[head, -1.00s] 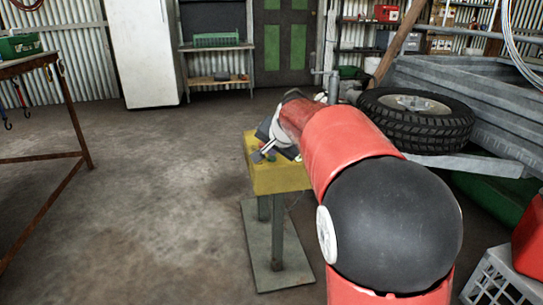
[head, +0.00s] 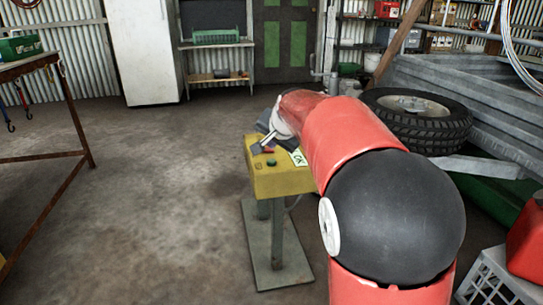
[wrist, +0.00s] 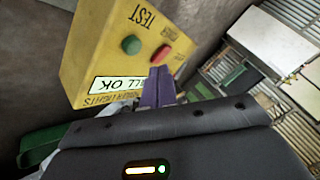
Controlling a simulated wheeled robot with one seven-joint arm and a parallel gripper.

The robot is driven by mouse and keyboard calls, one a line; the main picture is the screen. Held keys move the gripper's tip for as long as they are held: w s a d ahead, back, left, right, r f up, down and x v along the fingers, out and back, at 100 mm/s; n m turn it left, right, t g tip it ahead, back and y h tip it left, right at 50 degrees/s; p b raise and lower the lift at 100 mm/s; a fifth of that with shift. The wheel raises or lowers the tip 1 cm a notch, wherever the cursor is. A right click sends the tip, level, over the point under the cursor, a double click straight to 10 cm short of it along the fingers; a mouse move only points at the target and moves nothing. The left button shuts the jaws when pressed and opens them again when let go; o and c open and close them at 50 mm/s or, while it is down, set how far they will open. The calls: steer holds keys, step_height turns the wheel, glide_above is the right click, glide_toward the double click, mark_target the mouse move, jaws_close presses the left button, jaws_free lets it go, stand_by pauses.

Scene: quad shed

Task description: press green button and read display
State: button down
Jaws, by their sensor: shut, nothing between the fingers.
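A yellow box (head: 285,181) stands on a grey post. Its top carries a green button (head: 271,162), which also shows in the wrist view (wrist: 131,45), labelled TEST. A red button (wrist: 160,53) is beside it. A white display (head: 298,157) shows OK in the head view. In the wrist view the display (wrist: 118,83) is upside down and reads "LL OK", its first part hidden near my fingers. My gripper (wrist: 160,72) is shut and empty, its purple fingertips just short of the red button in the picture. In the head view my gripper (head: 261,146) is above the box's far edge.
A rusty-legged table (head: 30,60) stands at left. A grey crate (head: 493,280) is at lower right. The concrete floor (head: 150,190) left of the box is open.

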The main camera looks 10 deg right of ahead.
step_height(320, 180, up, 3)
steer(key=shift+f+p, duration=0.1)
steer(key=shift+p, duration=0.8)
